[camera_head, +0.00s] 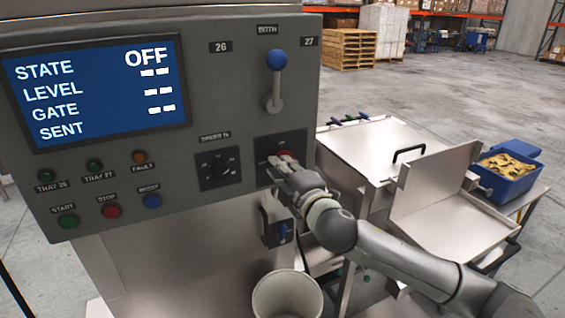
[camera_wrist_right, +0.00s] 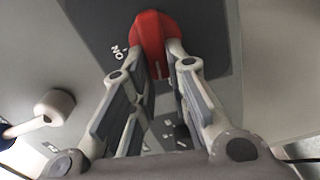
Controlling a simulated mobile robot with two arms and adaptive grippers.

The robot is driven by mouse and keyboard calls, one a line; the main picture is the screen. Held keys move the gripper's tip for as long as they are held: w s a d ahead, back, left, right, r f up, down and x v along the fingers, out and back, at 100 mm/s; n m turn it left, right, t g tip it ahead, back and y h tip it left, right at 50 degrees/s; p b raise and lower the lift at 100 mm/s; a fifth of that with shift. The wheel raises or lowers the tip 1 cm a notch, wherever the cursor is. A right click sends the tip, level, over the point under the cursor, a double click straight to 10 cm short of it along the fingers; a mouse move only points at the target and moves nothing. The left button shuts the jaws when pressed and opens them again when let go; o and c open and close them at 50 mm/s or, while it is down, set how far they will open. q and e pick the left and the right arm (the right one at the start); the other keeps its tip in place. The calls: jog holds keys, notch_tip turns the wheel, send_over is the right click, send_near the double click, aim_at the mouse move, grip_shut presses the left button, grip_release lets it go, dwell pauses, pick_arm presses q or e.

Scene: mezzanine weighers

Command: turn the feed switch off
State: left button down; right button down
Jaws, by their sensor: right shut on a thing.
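The red rotary feed switch (camera_wrist_right: 154,32) sits on a dark plate (camera_head: 268,147) low at the right of the grey control panel. In the wrist view an "ON" mark shows at its left; its other marks are mostly hidden by my fingers. My right gripper (camera_head: 283,163) is at the switch, its two fingertips shut on the sides of the red knob. In the head view the gripper hides most of the knob. The screen (camera_head: 95,90) reads STATE OFF, with dashes beside LEVEL and GATE. My left gripper is not in view.
A blue-knobbed lever (camera_head: 276,60) stands out above the switch. A dark selector dial (camera_head: 218,166) is at its left, and green, red and blue buttons lie further left. A blue-handled latch (camera_head: 282,232) and a white bin (camera_head: 287,296) are below. Steel trays (camera_head: 440,215) stand at right.

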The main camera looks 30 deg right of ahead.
jog(key=shift+f+n, duration=0.15)
jog(key=shift+n, duration=0.75)
jog(key=shift+f+p, duration=0.1)
jog(key=shift+p, duration=0.2)
jog(key=c, duration=1.4)
grip_release()
jog(key=shift+s, duration=0.1)
jog(key=s, duration=1.2)
jog(key=shift+a, duration=0.2)
jog(key=shift+w, duration=0.1)
